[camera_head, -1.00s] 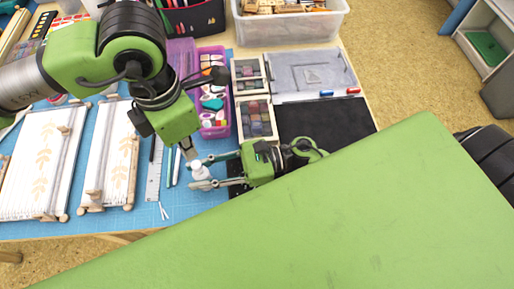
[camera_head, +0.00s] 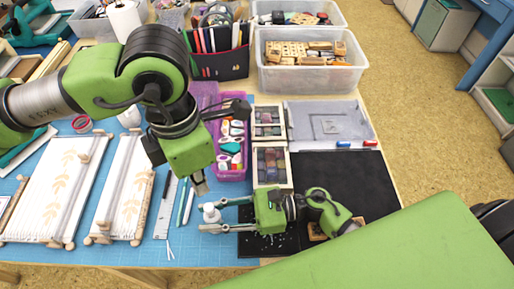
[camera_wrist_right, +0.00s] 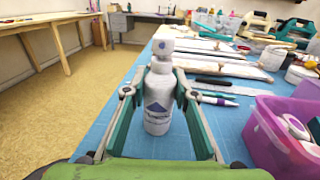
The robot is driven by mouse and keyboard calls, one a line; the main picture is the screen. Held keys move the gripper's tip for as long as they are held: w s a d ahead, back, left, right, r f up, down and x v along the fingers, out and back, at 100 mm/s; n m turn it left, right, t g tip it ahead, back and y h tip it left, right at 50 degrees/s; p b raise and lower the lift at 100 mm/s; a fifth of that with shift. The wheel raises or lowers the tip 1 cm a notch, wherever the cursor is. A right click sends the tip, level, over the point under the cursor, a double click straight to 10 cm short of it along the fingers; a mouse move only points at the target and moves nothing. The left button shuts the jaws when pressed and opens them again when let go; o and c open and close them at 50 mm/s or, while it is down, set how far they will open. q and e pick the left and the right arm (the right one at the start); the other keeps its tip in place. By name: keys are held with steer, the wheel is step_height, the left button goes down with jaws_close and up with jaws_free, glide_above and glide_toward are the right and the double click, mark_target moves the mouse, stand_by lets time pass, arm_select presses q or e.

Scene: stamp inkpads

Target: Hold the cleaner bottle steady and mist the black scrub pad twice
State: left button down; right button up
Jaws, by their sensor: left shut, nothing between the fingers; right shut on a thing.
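The white cleaner bottle (camera_head: 211,214) stands upright on the blue mat; in the right wrist view the bottle (camera_wrist_right: 157,105) shows a blue triangle label and a white spray top. My right gripper (camera_head: 212,216) is shut on it, with one finger on each side in the wrist view. My left gripper (camera_head: 201,187) is shut and empty, pointing down just above and beside the bottle's top; whether it touches is unclear. A black pad with pale specks (camera_head: 262,246), likely the scrub pad, lies right of the bottle, partly hidden by my right gripper and arm.
A larger black sheet (camera_head: 372,190) lies to the right. A purple bin (camera_head: 233,172) and ink pad trays (camera_head: 271,181) stand behind the gripper. A ruler (camera_head: 166,205), pens and white looms (camera_head: 60,185) lie to the left. Clear boxes (camera_head: 308,75) stand at the back.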

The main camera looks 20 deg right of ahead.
steer(key=o, duration=1.2)
steer(key=shift+o, duration=0.2)
steer(key=shift+d, duration=0.1)
